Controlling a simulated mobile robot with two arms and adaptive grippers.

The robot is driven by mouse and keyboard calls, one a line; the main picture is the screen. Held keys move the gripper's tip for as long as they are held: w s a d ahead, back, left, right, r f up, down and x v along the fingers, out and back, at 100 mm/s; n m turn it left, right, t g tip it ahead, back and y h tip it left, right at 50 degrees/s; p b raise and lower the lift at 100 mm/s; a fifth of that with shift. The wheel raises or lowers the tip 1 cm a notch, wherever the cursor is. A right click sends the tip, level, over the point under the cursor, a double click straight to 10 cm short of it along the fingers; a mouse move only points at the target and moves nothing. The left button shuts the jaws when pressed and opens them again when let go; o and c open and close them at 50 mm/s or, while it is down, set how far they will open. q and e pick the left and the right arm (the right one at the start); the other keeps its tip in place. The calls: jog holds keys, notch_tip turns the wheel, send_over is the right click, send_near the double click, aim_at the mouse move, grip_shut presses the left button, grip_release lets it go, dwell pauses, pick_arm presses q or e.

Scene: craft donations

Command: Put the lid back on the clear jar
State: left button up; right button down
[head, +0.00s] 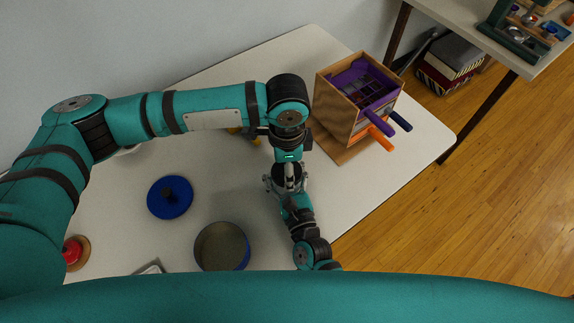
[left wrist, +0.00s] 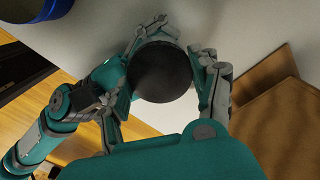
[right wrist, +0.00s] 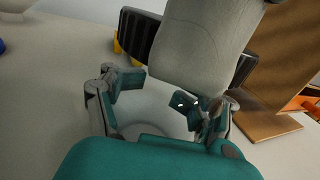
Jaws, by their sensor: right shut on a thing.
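A round black lid (left wrist: 160,72) lies between the fingers of my left gripper (left wrist: 172,45). I cannot tell whether they press on it. In the head view, my left gripper (head: 288,172) comes from above and meets my right gripper (head: 290,192). In the right wrist view, my right gripper (right wrist: 158,98) is shut on the clear jar (right wrist: 150,112); its see-through wall and round base show faintly between the fingers. A pale cylindrical shape and a dark ridged band cover the upper part there. The lid's contact with the jar rim is hidden.
A blue lid with a black knob (head: 165,205) and an open blue tin (head: 246,258) are on the white table (head: 335,205). A wooden box (head: 338,103) with a purple sieve (head: 353,75) stands at right. A red object (head: 72,250) is at far left.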

pick_arm(q)
jog(key=o, duration=0.4)
jog(key=shift+r, duration=2.25)
jog(key=r+n, duration=0.2)
jog(key=n, duration=0.2)
jog(key=r+n, duration=0.1)
jog(key=shift+r+n, duration=0.25)
jog(key=shift+n, duration=0.15)
jog(key=shift+f, duration=0.1)
